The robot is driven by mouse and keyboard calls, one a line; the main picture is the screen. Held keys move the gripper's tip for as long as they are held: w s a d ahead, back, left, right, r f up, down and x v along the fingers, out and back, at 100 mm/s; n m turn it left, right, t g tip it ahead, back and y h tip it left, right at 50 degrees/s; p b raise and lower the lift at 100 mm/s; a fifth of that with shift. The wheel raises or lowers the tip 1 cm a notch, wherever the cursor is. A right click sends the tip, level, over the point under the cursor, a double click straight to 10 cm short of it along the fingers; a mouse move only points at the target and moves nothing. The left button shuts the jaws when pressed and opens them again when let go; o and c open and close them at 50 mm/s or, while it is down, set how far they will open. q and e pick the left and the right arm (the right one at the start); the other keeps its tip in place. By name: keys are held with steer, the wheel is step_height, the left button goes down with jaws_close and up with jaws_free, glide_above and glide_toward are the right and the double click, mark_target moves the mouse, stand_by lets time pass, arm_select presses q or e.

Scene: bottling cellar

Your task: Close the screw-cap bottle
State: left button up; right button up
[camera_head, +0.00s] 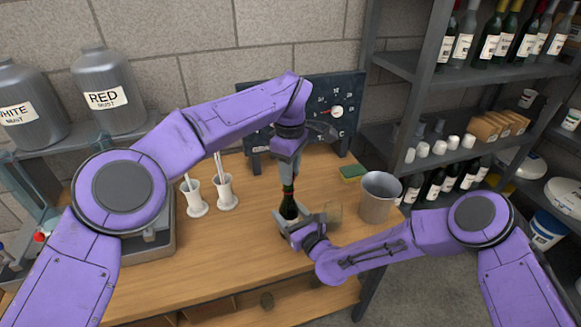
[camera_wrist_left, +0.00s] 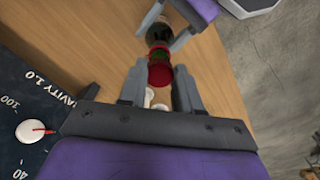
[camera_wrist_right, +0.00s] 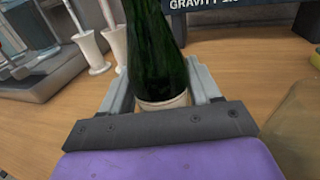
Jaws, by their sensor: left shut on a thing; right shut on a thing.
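The dark green bottle (camera_head: 289,207) stands upright on the wooden table; it fills the middle of the right wrist view (camera_wrist_right: 156,45). My right gripper (camera_head: 290,226) is shut on the bottle's lower body, with a finger on each side. My left gripper (camera_head: 287,180) points down from above, shut on the red cap (camera_wrist_left: 160,75) at the bottle's top. A red band and some green show just beyond the cap in the left wrist view. I cannot tell whether the cap is seated on the neck or slightly apart.
A metal bucket (camera_head: 379,199) and a green-yellow sponge (camera_head: 352,172) are to the right. Two white holders (camera_head: 195,197) with sticks stand left. A dark gauge board (camera_head: 345,92) stands behind. A shelf rack (camera_head: 410,110) with bottles is at the right. Bare table lies front left.

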stand_by(0.3)
arm_select(q)
steer(key=shift+f, duration=0.85)
steer(key=shift+f, duration=0.6)
steer(key=m, duration=0.6)
steer(key=shift+s, duration=0.1)
steer(key=m, duration=0.7)
steer(key=shift+a, duration=0.25)
steer(key=o, duration=1)
steer(key=shift+c, duration=0.4)
